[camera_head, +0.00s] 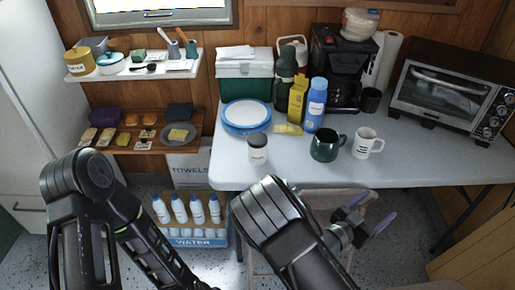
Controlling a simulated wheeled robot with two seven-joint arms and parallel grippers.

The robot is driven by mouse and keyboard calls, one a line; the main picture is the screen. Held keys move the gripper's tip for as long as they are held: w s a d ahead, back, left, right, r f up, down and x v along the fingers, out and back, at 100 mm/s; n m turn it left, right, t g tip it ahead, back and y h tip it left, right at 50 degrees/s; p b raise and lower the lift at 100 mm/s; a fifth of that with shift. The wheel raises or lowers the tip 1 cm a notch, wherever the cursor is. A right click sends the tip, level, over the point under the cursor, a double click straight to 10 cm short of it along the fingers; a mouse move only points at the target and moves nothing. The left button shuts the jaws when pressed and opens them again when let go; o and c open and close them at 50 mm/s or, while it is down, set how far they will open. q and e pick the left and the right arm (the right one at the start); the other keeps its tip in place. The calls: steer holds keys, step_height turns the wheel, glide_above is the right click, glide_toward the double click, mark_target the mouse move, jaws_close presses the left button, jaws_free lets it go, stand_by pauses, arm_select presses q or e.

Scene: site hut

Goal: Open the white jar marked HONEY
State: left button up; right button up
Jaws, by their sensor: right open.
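A small white jar (258,153) with a dark top and dark lettering too small to read for sure stands upright near the front edge of the white table (295,172). The dark top looks seated on it. My right gripper (370,211) is in front of the table's edge, to the right of the jar and well apart from it. Its purple-tipped fingers are spread and nothing is between them. My left arm shows at the lower left, but its gripper is out of the picture.
A dark green mug (326,145) and a white mug (364,143) stand right of the jar. Blue-rimmed plates (247,116) and a yellow packet (288,129) are behind it. A chair (318,197) and a water crate (198,240) are below.

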steer(key=s+f+m+g+y, duration=0.2)
steer(key=s+f+m+g, duration=0.4)
steer(key=s+f+m, duration=0.4)
steer(key=s+f+m+g+y, duration=0.3)
steer(key=s+f+m+g, duration=0.5)
steer(key=s, duration=0.5)
steer(key=s+a+f+m+g+y, duration=0.2)
steer(key=s+a+f+m+y, duration=0.2)
steer(key=s+a+m+y, duration=0.7)
steer(key=w+a+f+m+t, duration=0.1)
steer(key=w+a+m, duration=0.1)
steer(key=a+m, duration=1.05)
steer(key=w+a+r+m+t+y, duration=0.1)
steer(key=w+m, duration=0.4)
steer(key=m, duration=0.5)
steer(key=w+a+r+m+t+y, duration=0.1)
steer(key=w+m+t, duration=0.3)
steer(key=m, duration=0.7)
steer(key=shift+w+a+r+y, duration=0.15)
steer(key=shift+w+a+y, duration=0.1)
steer(key=shift+w+y, duration=0.3)
steer(key=shift+c, duration=0.5)
